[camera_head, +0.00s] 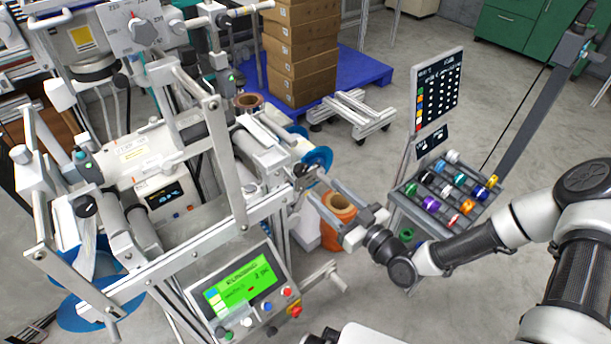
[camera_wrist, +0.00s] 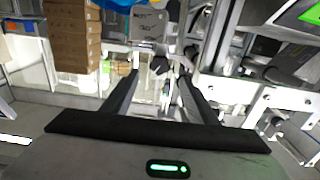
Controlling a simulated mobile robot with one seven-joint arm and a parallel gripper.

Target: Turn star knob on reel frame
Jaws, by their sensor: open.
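The reel frame (camera_head: 240,215) is a pale metal frame with rollers, on the left in the head view. A small dark knob (camera_head: 300,171) sits at its right end by a blue disc; it looks like the star knob, but its lobes are too small to make out. In the wrist view the dark knob (camera_wrist: 160,65) appears between and just beyond the fingertips. My gripper (camera_head: 321,187) reaches in from the right, its two long fingers apart and pointing at the knob. It also fills the lower wrist view (camera_wrist: 159,77). Nothing is held; contact with the knob cannot be told.
A control panel with a green screen (camera_head: 240,288) is below the frame. A rack of coloured spools (camera_head: 447,190) stands to the right. Stacked cartons (camera_head: 300,50) rest on a blue pallet (camera_head: 362,68) behind.

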